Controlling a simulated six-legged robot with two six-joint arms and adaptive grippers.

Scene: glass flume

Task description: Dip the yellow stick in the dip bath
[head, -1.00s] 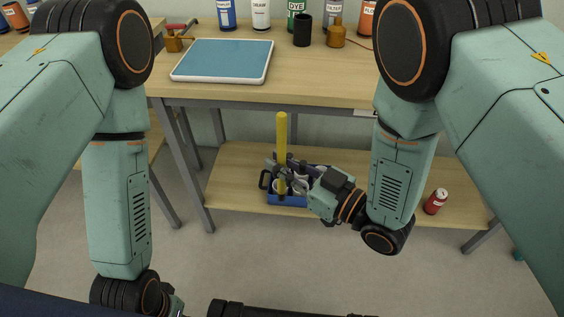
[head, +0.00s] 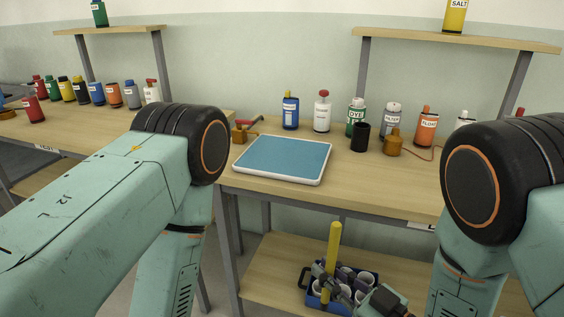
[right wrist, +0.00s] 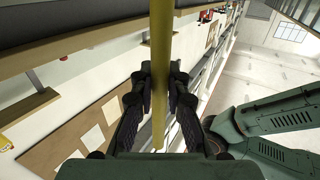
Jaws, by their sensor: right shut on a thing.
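The yellow stick (head: 334,246) stands nearly upright in my right gripper (head: 330,279), which is shut on it. In the right wrist view the stick (right wrist: 161,45) passes between the two dark fingers of the gripper (right wrist: 160,95). The stick is in front of the bench's lower shelf, below the tabletop. A shallow white-rimmed tray with a flat blue surface (head: 283,160), which looks like the dip bath, lies on the tabletop, up and left of the stick and well apart from it. My left gripper is out of view.
A blue caddy with white cups (head: 368,276) is on the lower shelf behind my right gripper. A black cup (head: 360,137), a brass-coloured pot (head: 394,143) and several bottles stand right of and behind the tray. The tabletop's front edge (head: 330,200) lies between stick and tray.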

